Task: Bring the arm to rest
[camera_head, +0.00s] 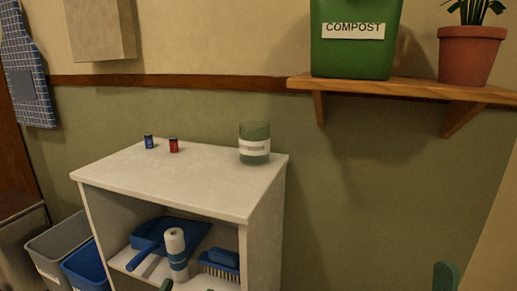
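A rounded green tip (445,277) rises from the bottom edge at the right and looks like part of my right gripper. A smaller green tip (166,286) at the bottom edge, left of centre, may be part of my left gripper. The rest of both grippers and arms is below the picture. I cannot see whether either gripper is open, or holds anything.
A white cabinet (200,190) carries a blue jar (149,142), a red jar (174,146) and a green canister (254,143). A dustpan (165,234), spray can (176,250) and brush (220,263) are inside. Bins stand left. A wall shelf (420,89) holds a compost bin (355,55) and plant pot (468,60).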

